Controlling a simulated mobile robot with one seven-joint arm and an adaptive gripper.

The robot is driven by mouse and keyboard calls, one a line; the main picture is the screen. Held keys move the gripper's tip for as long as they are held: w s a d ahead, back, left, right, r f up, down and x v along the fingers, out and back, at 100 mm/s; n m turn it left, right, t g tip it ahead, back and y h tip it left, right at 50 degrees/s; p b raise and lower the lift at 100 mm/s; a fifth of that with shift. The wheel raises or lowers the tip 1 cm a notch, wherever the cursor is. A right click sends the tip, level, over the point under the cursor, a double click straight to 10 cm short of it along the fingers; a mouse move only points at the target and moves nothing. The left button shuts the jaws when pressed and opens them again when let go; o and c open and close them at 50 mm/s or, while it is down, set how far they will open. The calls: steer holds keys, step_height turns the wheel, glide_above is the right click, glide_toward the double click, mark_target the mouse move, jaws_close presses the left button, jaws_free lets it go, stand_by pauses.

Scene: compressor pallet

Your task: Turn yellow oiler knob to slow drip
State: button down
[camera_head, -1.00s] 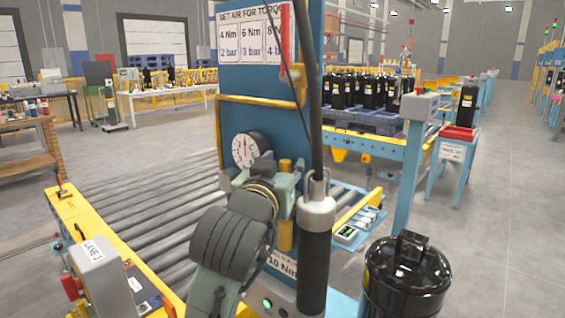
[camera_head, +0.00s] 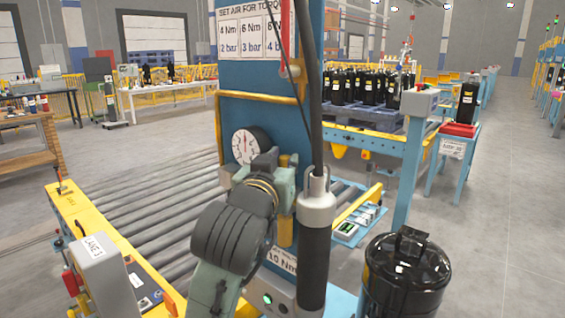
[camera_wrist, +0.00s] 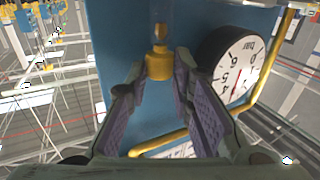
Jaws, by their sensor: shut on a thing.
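The yellow oiler knob (camera_wrist: 159,64) shows in the wrist view between the two fingertips of my gripper (camera_wrist: 161,76), against the blue panel (camera_wrist: 119,50). My gripper is shut on the knob, one finger on each side. In the head view my gripper (camera_head: 277,166) reaches up to the panel, just right of the round pressure gauge (camera_head: 248,146), and hides the knob. A yellow part (camera_head: 286,233) shows below my gripper. I cannot make out any drip.
The gauge (camera_wrist: 231,66) stands close beside my right finger in the wrist view. A black and grey cylindrical tool (camera_head: 314,250) hangs from a hose just right of my gripper. A yellow rail (camera_head: 258,98) crosses the panel above. A roller conveyor (camera_head: 140,210) lies behind left.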

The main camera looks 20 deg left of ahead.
steer(key=shift+a+h, duration=0.1)
steer(key=shift+h, duration=0.3)
steer(key=m+h, duration=0.2)
steer(key=h, duration=0.1)
steer(key=m+h, duration=0.1)
steer(key=h, duration=0.1)
steer(key=shift+a+m+g, duration=0.3)
steer(key=shift+a+m, duration=0.05)
steer(key=shift+m, duration=0.05)
steer(key=shift+w+a+m+g+h, duration=0.1)
steer(key=shift+m+g+h, duration=0.4)
steer(key=shift+m+h, duration=0.6)
steer(key=shift+w+a+m+g+h, duration=0.1)
steer(key=shift+m+g+h, duration=0.45)
steer(key=shift+h, duration=0.95)
steer(key=c, duration=1.4)
jaws_free()
steer(key=shift+s, duration=0.1)
steer(key=shift+v, duration=3.95)
